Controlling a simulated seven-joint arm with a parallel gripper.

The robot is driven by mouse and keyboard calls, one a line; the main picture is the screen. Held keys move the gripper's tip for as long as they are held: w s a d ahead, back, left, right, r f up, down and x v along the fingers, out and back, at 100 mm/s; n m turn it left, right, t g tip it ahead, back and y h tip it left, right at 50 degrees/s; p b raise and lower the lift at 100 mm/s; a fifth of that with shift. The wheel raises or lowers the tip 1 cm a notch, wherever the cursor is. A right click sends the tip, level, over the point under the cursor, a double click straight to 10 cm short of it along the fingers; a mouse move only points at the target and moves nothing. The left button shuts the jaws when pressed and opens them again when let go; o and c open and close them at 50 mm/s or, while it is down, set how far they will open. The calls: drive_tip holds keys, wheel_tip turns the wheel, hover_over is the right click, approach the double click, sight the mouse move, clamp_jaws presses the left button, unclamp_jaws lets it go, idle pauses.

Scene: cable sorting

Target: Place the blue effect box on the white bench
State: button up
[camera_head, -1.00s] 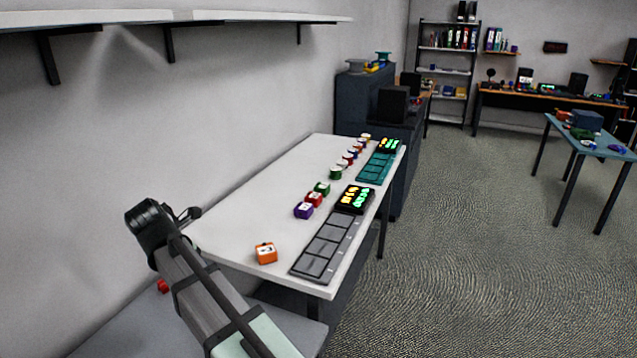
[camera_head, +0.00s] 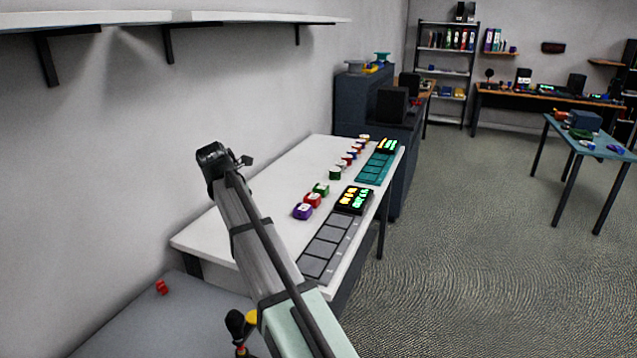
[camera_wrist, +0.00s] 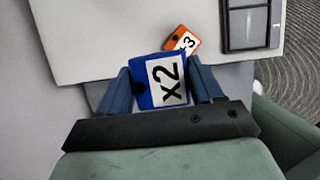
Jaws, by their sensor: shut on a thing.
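In the wrist view, my gripper (camera_wrist: 160,76) is shut on the blue effect box (camera_wrist: 148,84), which has a white label reading "x2". One finger is on each side of it. The box overlaps the edge of the white bench (camera_wrist: 90,40) in that view; I cannot tell its height above it. In the head view, the white bench (camera_head: 215,236) stands along the wall. My arm crosses in front of its near end, and the gripper and blue box cannot be made out there.
An orange "x3" box (camera_wrist: 181,41) lies on the bench just beyond the blue box. A red item (camera_head: 162,287) lies on the lower grey surface.

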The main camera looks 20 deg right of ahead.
drive_tip(key=w+d, duration=0.6)
drive_tip(key=d, duration=0.5)
drive_tip(key=shift+s+d+f, duration=0.1)
drive_tip(key=shift+d+f, duration=0.05)
drive_tip(key=shift+f, duration=2.35)
drive_tip(key=shift+w+d+f, duration=0.1)
drive_tip(key=shift+d+f, duration=0.05)
drive_tip(key=shift+f, duration=2.4)
drive_tip(key=shift+s+d+f, duration=0.1)
drive_tip(key=shift+d+f, duration=0.05)
drive_tip(key=shift+f, duration=2.35)
drive_tip(key=shift+f, duration=0.1)
drive_tip(key=o, duration=1.2)
drive_tip(key=shift+c, duration=0.2)
drive_tip(key=v, duration=1.2)
